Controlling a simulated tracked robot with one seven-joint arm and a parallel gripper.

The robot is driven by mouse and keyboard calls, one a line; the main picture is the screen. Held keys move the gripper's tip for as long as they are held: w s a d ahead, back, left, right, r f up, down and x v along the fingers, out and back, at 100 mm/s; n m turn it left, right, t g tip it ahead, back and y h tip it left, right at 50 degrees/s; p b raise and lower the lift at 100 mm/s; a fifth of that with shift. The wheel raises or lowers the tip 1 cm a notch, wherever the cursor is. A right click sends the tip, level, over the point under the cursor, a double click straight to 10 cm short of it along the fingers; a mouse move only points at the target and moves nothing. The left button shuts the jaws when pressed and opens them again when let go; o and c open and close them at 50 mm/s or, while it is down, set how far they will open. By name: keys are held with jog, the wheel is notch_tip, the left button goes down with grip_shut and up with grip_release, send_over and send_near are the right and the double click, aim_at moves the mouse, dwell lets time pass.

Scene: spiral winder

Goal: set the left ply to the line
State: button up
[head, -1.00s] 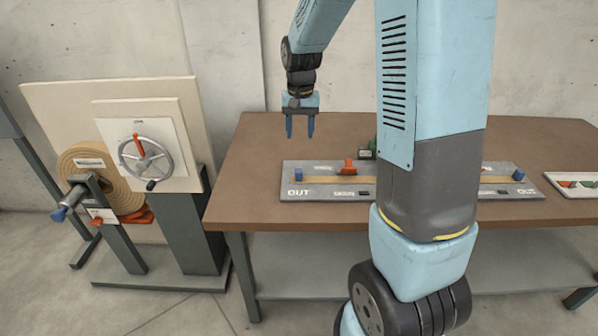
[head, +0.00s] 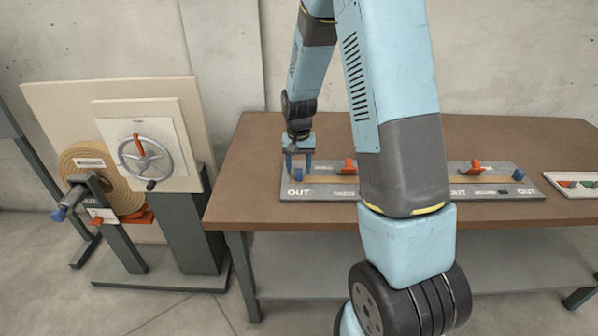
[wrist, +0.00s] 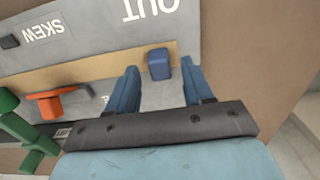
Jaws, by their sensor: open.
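The left ply is a tan strip (head: 322,180) along the left part of the grey board (head: 320,193); it also crosses the wrist view (wrist: 90,70). A blue block (wrist: 159,64) stands at its outer end, beside the white OUT lettering. My gripper (head: 298,168) is low over that end, open and pointing down. In the wrist view the block shows between my two blue fingertips, with a gap on each side. I cannot tell how deep the fingers reach around it. My arm hides the middle of the board, and no line on it is clear.
An orange clamp-like piece (wrist: 57,104) stands on the board, with a green part (wrist: 25,130) near it. A second orange piece (head: 473,166) and blue block (head: 519,174) are at the right. A white tray (head: 577,196) lies farther right. The winder handwheel (head: 146,162) is left.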

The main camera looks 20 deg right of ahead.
jog(key=shift+f, duration=1.25)
grip_shut()
